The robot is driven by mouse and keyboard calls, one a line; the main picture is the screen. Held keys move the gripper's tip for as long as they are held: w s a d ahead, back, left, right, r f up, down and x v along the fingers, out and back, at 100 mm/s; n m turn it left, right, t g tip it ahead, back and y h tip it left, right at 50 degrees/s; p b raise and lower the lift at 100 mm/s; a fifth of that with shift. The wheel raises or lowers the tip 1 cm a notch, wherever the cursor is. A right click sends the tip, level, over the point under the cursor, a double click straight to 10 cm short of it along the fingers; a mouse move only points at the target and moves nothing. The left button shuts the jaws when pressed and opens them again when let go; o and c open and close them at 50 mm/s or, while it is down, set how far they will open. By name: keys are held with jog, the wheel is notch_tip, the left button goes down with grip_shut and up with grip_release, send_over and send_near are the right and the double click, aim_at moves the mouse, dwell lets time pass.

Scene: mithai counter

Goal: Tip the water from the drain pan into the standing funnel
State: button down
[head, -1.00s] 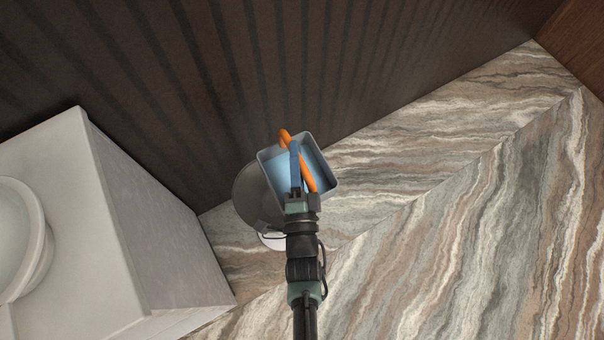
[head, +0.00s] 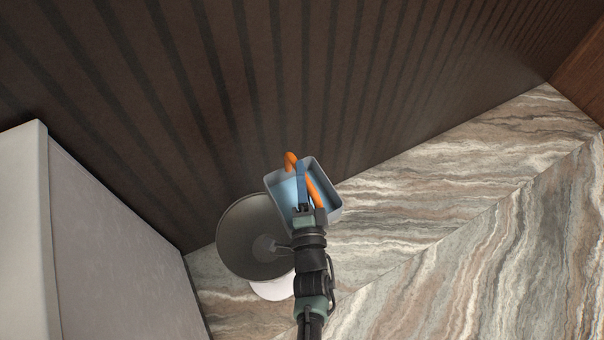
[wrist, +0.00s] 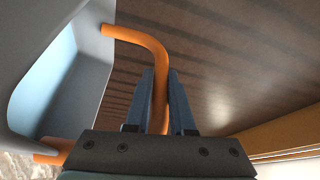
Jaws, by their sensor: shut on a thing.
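The drain pan (head: 326,188) is a grey-blue open tray with an orange bar handle (head: 291,160). My gripper (head: 301,172) is shut on this handle, which passes between the blue fingers in the wrist view (wrist: 160,80). Light-blue water (head: 287,196) shows in the pan, towards its left side. The pan looks tilted in the picture; I see no stream leaving it. The standing funnel (head: 243,232) is a wide dark-grey round bowl with a small centre outlet. It is just left of and below the pan, whose left edge overlaps the funnel's right rim in the head view.
A white round base (head: 272,289) shows under the funnel. A marble-patterned surface (head: 440,210) is clear to the right. A dark ribbed panel (head: 330,80) rises behind. A pale box-like block (head: 110,240) stands at the left.

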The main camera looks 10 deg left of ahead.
jog(key=shift+f+b, duration=1.45)
jog(key=shift+f, duration=0.1)
jog(key=a+n+b, duration=0.1)
jog(key=b, duration=0.1)
jog(key=s+n+y+b, duration=0.1)
jog(key=n+b, duration=0.1)
jog(key=a+n+t+b, duration=0.1)
jog(key=b, duration=0.1)
jog(key=shift+s+a+r+n, duration=0.15)
jog(key=shift+s+a+n, duration=0.15)
jog(key=shift+s+n, duration=0.1)
jog(key=s+a+n+g+y+b, duration=0.1)
jog(key=s+a+n+y+b, duration=0.2)
jog(key=n, duration=0.7)
jog(key=s+a+f+n+g+y+b, duration=0.1)
jog(key=s+a+n+y+b, duration=0.2)
jog(key=a+n+y, duration=0.3)
jog(key=shift+n+b, duration=0.9)
jog(key=shift+n, duration=1)
jog(key=shift+w, duration=0.1)
